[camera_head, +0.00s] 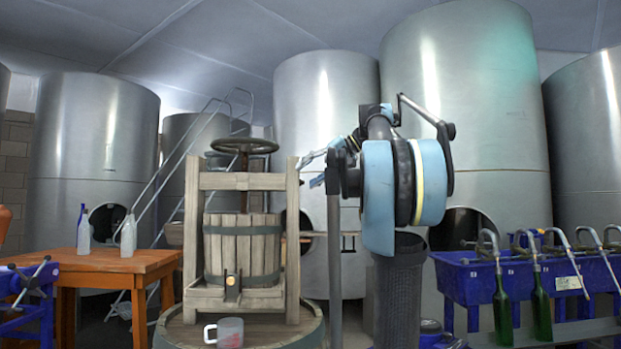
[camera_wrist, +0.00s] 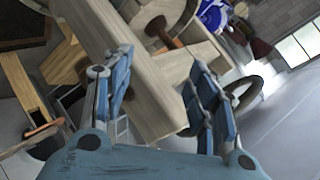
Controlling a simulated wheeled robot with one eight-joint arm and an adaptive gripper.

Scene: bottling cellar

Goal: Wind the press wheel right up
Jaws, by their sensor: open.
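The press wheel (camera_head: 245,146) is a dark, flat-lying ring on top of the wooden press (camera_head: 194,225) in the head view. In the wrist view a dark ring that looks like the wheel (camera_wrist: 258,82) shows at the right, partly hidden behind my right-hand finger. My gripper (camera_head: 316,168) is right of the press top in the head view, apart from the wheel. In the wrist view my gripper (camera_wrist: 160,85) is open, with blue fingers and nothing held; a pale wooden beam of the press shows beyond the gap.
The press stands on a barrel (camera_head: 305,340) with a clear cup (camera_head: 230,332) at its front. An orange table (camera_head: 110,262) with bottles is at the left. A blue bottling trough (camera_head: 480,278) is at the right. Steel tanks (camera_head: 460,110) and a ladder stand behind.

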